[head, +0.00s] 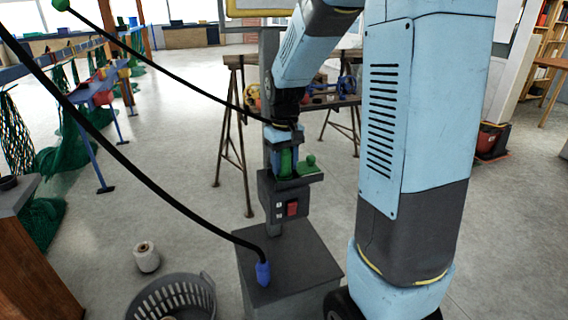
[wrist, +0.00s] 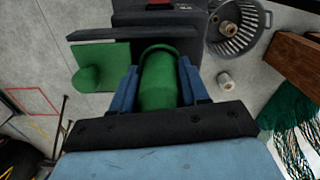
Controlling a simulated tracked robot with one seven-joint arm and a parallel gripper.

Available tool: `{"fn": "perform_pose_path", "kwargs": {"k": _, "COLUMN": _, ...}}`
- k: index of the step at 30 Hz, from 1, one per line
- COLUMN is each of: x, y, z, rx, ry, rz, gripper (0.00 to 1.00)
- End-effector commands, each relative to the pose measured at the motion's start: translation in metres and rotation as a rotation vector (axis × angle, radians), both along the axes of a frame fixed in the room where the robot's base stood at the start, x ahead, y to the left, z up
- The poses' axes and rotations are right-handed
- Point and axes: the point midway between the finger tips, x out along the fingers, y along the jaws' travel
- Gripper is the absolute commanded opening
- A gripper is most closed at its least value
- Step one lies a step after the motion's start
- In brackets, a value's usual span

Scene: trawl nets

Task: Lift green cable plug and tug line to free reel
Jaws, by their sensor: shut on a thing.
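My gripper (head: 287,150) is at the grey post with its blue fingers shut on the green cable plug (head: 286,162). In the wrist view the plug (wrist: 158,82) is a green cylinder between the two fingers (wrist: 160,92). The plug is at a small dark bracket (head: 302,179) on the post; whether it still touches the bracket I cannot tell. A green knob (head: 311,160) stands beside it. I cannot identify the reel.
A blue plug (head: 263,273) on a second black cable stands on the grey base (head: 290,258). A red switch (head: 292,208) is on the post. A grey basket (head: 172,298) and a white spool (head: 146,256) are on the floor. A trestle table (head: 235,62) stands behind.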

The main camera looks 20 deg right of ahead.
Motion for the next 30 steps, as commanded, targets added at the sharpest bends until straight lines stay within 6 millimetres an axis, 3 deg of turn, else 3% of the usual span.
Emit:
{"fn": "perform_pose_path", "kwargs": {"k": 10, "x": 0.001, "y": 0.0, "z": 0.004, "rx": 0.0, "ry": -0.002, "rz": 0.0, "gripper": 0.0}}
{"fn": "perform_pose_path", "kwargs": {"k": 17, "x": 0.0, "y": 0.0, "z": 0.035, "rx": 0.0, "ry": -0.006, "rz": 0.0, "gripper": 0.0}}
{"fn": "perform_pose_path", "kwargs": {"k": 30, "x": -0.068, "y": 0.001, "z": 0.1, "rx": 0.001, "ry": -0.005, "rz": 0.0, "gripper": 0.0}}
